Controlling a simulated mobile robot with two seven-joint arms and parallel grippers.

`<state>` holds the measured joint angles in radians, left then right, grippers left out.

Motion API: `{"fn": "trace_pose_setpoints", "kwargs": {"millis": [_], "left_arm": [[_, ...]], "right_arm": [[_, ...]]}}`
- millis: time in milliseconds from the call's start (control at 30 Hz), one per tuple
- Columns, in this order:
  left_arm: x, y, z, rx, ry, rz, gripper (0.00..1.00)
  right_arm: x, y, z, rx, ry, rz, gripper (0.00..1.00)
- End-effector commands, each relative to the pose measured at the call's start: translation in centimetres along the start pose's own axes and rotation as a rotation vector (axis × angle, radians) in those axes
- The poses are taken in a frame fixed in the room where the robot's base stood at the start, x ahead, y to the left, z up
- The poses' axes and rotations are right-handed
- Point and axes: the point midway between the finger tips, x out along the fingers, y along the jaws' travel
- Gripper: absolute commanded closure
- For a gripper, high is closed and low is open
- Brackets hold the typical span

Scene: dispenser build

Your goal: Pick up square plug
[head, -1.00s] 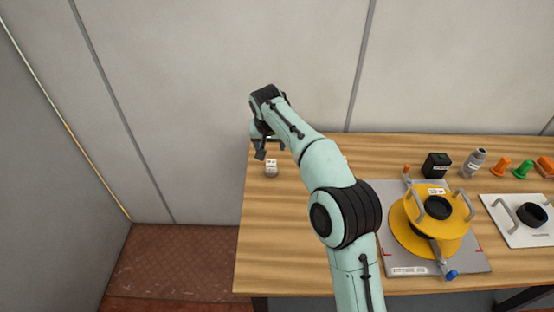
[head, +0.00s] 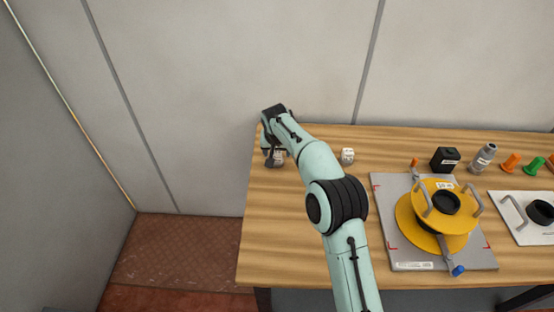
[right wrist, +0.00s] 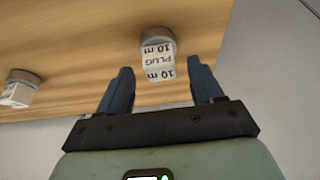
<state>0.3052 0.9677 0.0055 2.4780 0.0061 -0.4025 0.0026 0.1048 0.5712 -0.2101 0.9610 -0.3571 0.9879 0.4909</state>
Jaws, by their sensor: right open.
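A small white plug (right wrist: 158,62) with a grey round base and "PLUG 10 m" lettering stands on the wooden table. In the right wrist view it lies just beyond and between the fingertips of my right gripper (right wrist: 157,78), which is open and empty. In the head view my right gripper (head: 273,154) is over this plug (head: 279,158) and partly hides it. A second white, block-shaped plug (head: 347,156) stands to the right, beyond my arm; it also shows at the left of the right wrist view (right wrist: 17,90). My left gripper is not in view.
A yellow round dispenser part (head: 405,223) with handles sits on a grey plate (head: 392,256). Behind it are a black block (head: 445,159) and a grey bottle-like part (head: 483,157). Orange (head: 510,162) and green (head: 534,165) pieces stand at right. The wall is close behind the table.

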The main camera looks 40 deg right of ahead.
Motion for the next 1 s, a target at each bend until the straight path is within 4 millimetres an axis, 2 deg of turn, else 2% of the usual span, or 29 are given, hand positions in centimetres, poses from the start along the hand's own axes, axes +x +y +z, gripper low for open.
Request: {"fn": "trace_pose_setpoints", "kwargs": {"millis": [33, 100, 333, 367, 500, 533, 567, 1000], "left_arm": [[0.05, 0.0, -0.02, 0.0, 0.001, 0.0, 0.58], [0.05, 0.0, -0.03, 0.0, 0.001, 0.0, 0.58], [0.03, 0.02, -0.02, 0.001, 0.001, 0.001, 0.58], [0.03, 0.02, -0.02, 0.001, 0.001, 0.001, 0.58], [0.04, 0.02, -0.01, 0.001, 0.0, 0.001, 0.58], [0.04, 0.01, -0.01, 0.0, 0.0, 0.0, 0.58], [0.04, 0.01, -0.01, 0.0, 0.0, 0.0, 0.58], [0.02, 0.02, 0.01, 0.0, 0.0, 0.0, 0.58]], "right_arm": [[0.95, 0.01, 0.01, 0.0, -0.001, 0.001, 0.34], [1.65, -0.02, -0.04, 0.0, 0.0, 0.0, 0.34], [1.82, -0.04, -0.09, 0.0, 0.002, -0.001, 0.34], [1.82, -0.04, -0.09, 0.0, 0.002, -0.001, 0.41], [1.81, -0.04, -0.08, 0.0, 0.001, -0.001, 0.86], [1.81, -0.04, -0.08, 0.0, 0.001, -0.001, 0.9], [1.81, -0.05, -0.07, 0.0, 0.001, -0.001, 0.98], [1.8, -0.02, -0.01, 0.0, -0.003, 0.001, 0.97]]}}
